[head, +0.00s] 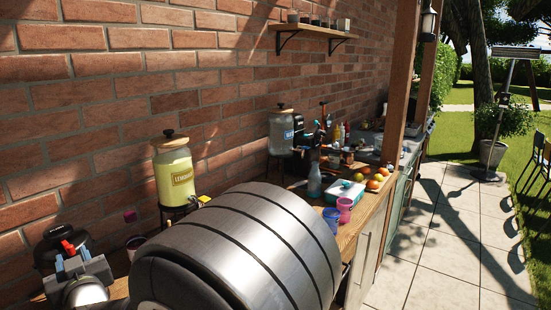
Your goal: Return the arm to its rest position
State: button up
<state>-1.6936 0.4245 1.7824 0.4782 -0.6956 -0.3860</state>
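My gripper (72,262) is at the lower left in the head view, over the near end of the wooden counter. Its two blue-tipped fingers appear apart, and I see nothing clearly held between them. A black rounded object with a red part (68,246) is just behind the fingertips; I cannot tell whether they touch. A large silver cylinder with dark bands, which looks like part of my arm, fills the lower middle and hides much of the near counter.
A lemonade dispenser (174,174) stands by the brick wall, with a second dispenser (281,134) farther back. Pink (345,209) and blue (331,219) cups, a blue bottle (314,181), a teal-and-white box (345,192) and several fruits (376,180) crowd the counter.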

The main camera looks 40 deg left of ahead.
jog(key=shift+w+a, duration=0.15)
jog(key=shift+a, duration=0.8)
dwell(0.5)
